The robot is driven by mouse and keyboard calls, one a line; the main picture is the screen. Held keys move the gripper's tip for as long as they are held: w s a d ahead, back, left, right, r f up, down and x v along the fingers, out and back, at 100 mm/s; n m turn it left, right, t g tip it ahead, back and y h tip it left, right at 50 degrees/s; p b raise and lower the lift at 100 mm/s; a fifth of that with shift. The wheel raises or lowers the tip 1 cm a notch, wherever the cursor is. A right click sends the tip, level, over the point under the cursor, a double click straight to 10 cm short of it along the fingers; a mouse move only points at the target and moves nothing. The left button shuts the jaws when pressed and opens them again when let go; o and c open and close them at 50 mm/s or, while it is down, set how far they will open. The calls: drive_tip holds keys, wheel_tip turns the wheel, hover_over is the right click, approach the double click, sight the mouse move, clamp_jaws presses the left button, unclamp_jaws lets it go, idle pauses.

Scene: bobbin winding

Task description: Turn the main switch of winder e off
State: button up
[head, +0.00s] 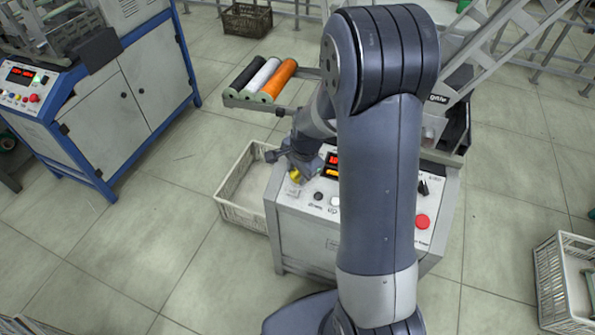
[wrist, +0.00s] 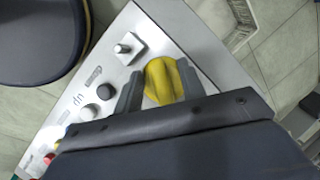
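The winder's front panel (head: 310,233) stands in the middle of the head view, partly hidden behind my arm. A yellow rotary knob (head: 295,176) sits at the panel's left end; it shows large in the wrist view (wrist: 163,82). My gripper (head: 291,163) is down at this knob. In the wrist view the two fingers (wrist: 162,90) lie one on each side of it, with little or no gap. I cannot tell whether they press on it. The winder's letter is not readable.
A red button (head: 422,222) is at the panel's right. A pale crate (head: 243,213) stands left of the winder; another winder (head: 125,95) stands further left.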

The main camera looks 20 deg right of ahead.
clamp_jaws()
drive_tip(key=shift+r+n, duration=0.1)
drive_tip(key=shift+n, duration=0.3)
drive_tip(key=shift+n+g+p, duration=0.5)
drive_tip(key=shift+n+p, duration=0.25)
drive_tip(key=shift+n, duration=0.15)
drive_tip(key=n+h+p, duration=0.1)
drive_tip(key=n, duration=0.2)
drive_tip(key=shift+g, duration=0.4)
drive_tip(key=n+h, duration=0.1)
drive_tip(key=n, duration=0.1)
drive_tip(key=n+h, duration=0.1)
drive_tip(key=n, duration=0.2)
drive_tip(key=shift+s+d+g, duration=0.1)
drive_tip(key=shift+d+g, duration=0.05)
drive_tip(key=shift+g, duration=0.25)
drive_tip(key=shift+n+h, duration=0.3)
drive_tip(key=shift+n, duration=0.1)
